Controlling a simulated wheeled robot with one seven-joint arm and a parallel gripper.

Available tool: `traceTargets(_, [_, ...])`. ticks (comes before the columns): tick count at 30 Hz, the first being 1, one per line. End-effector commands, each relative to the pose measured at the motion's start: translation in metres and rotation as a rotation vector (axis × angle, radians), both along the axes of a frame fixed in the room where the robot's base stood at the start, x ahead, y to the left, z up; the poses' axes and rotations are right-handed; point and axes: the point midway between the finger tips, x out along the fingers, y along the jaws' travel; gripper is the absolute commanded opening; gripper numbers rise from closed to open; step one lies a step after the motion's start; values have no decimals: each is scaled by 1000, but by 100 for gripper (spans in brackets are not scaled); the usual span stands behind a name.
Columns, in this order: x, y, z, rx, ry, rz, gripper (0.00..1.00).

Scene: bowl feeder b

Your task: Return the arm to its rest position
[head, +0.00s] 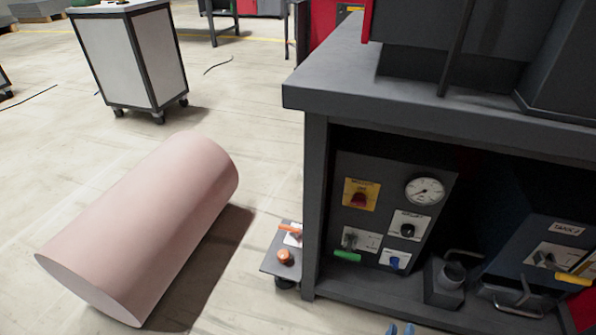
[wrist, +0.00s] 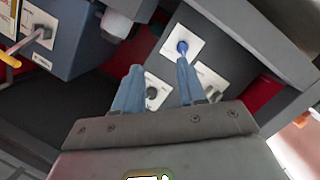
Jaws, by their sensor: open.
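My gripper (wrist: 158,75) shows in the wrist view with its two blue fingers apart and nothing between them. Its blue fingertips also show at the bottom edge of the head view (head: 400,330), in front of the dark workbench. In the wrist view the fingers point toward a control panel (wrist: 165,68) with a blue knob (wrist: 182,47) on a white plate. The right finger overlaps the panel in the picture; I cannot tell the gap. Most of my arm is out of view.
The panel (head: 375,160) under the workbench top (head: 330,80) carries a gauge (head: 425,191), a red switch (head: 358,199) and a green-handled lever (head: 347,256). A tank unit (head: 535,222) stands right. A pink cylinder (head: 150,220) lies on open floor at left.

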Motion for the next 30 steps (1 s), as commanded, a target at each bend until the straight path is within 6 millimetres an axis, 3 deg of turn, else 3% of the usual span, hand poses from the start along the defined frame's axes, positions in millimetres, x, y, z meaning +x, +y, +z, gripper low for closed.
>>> traceTargets(7, [-42,-64,17,25,-84,86,40])
traceTargets(14, [-101,-91,54,95,-131,208,40])
traceTargets(20, [-160,-84,97,187,-135,304,40])
traceTargets(26, [-219,-57,153,306,-120,375,40])
traceTargets(30, [-256,-30,200,400,-104,403,40])
